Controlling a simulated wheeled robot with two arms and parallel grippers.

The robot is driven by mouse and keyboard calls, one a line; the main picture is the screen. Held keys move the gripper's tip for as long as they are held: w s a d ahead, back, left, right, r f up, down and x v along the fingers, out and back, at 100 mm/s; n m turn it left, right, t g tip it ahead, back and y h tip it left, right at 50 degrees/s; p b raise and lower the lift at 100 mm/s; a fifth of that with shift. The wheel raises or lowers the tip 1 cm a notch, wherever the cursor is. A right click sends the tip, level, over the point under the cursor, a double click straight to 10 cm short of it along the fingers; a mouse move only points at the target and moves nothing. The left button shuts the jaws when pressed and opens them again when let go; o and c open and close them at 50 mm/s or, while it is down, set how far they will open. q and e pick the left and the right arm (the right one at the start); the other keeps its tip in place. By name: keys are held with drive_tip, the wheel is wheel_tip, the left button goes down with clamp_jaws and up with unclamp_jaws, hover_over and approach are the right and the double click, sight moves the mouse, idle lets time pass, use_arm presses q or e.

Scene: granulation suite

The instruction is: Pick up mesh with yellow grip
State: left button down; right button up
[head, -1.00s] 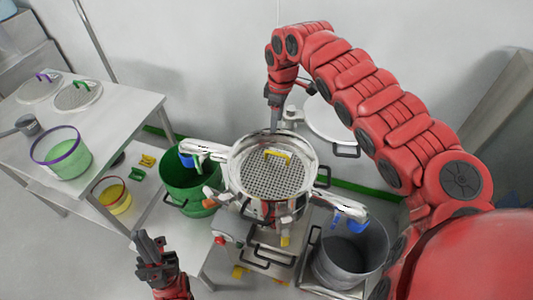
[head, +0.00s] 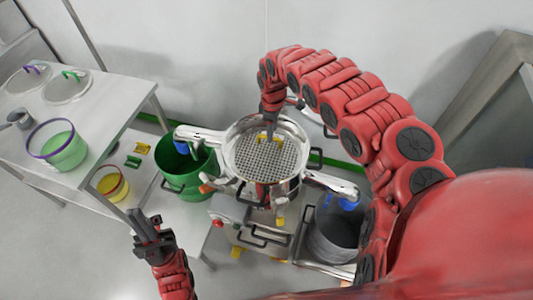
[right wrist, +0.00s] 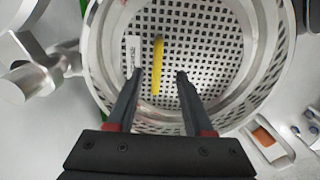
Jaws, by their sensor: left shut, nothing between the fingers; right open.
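The mesh (head: 256,164) is a round perforated metal disc with a yellow grip (head: 262,140). It sits inside the metal ring of the machine in the middle of the head view. In the right wrist view the mesh (right wrist: 215,55) fills the ring, and its yellow grip (right wrist: 158,66) stands between the lines of the two fingers, nearer the left one. My right gripper (head: 270,132) is open above the mesh by the grip; it also shows in the right wrist view (right wrist: 160,76). Contact cannot be told. My left gripper (head: 146,228) is shut and empty, low at the left, away from the mesh.
A green bucket (head: 187,184) stands left of the machine and a grey bucket (head: 335,238) right of it. The side table (head: 105,125) at left holds other meshes with purple and green grips and a green tub (head: 62,150). Silver clamp arms stick out beside the ring.

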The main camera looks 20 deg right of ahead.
sight(266, 152)
drive_tip(key=shift+w+a+f, duration=0.2)
drive_tip(key=shift+f, duration=0.25)
drive_tip(key=shift+w+a+f+p, duration=0.1)
drive_tip(key=shift+w+f+p, duration=0.05)
drive_tip(key=shift+f+p, duration=0.25)
drive_tip(key=shift+w+a+f+p, duration=0.1)
drive_tip(key=shift+f+p, duration=0.15)
drive_tip(key=shift+f, duration=1)
drive_tip(key=shift+d+f+p, duration=0.1)
drive_tip(key=shift+f+p, duration=0.2)
drive_tip(key=shift+f, duration=0.35)
clamp_jaws()
